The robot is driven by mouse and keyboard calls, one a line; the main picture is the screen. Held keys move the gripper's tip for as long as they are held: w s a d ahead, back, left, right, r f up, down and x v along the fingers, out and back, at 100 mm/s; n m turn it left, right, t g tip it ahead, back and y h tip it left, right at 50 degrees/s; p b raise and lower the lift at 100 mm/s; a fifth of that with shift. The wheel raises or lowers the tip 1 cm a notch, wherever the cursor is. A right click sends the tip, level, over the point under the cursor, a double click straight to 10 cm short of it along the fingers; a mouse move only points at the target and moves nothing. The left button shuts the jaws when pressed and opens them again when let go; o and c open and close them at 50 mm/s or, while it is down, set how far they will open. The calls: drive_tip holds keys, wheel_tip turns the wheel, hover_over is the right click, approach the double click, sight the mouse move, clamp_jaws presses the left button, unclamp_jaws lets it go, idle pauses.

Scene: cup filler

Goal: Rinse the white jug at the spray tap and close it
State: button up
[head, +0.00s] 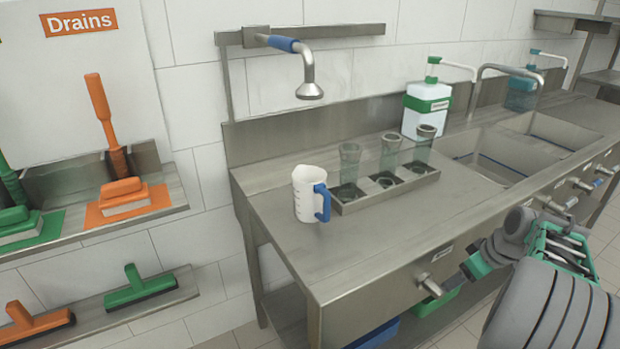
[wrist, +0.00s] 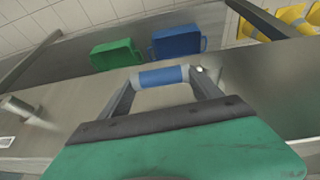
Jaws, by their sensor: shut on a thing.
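The white jug (head: 305,196) with a blue handle stands upright on the steel counter, to the left of a tray of glasses, in the head view. The spray tap (head: 309,90) has a blue sleeve and hangs from the wall above the jug; I see no water coming from it. My gripper (head: 464,274) is at the counter's front panel, beside the nearest valve lever (head: 430,286). In the wrist view my gripper (wrist: 160,77) is shut on a blue lever grip (wrist: 162,76), which lies across between the fingers.
A steel tray (head: 358,205) holds several glasses. A soap dispenser (head: 427,105) and sinks (head: 500,150) lie farther right. More valve levers line the front panel. A green crate (wrist: 117,54) and a blue crate (wrist: 177,41) sit below the counter.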

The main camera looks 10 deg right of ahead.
drive_tip(key=shift+w+r, duration=0.1)
drive_tip(key=shift+r, duration=0.25)
drive_tip(key=o, duration=1.6)
drive_tip(key=shift+f, duration=0.1)
drive_tip(key=shift+c, duration=0.2)
drive_tip(key=p+v, duration=0.1)
drive_tip(key=v, duration=0.7)
drive_tip(key=shift+a, duration=0.1)
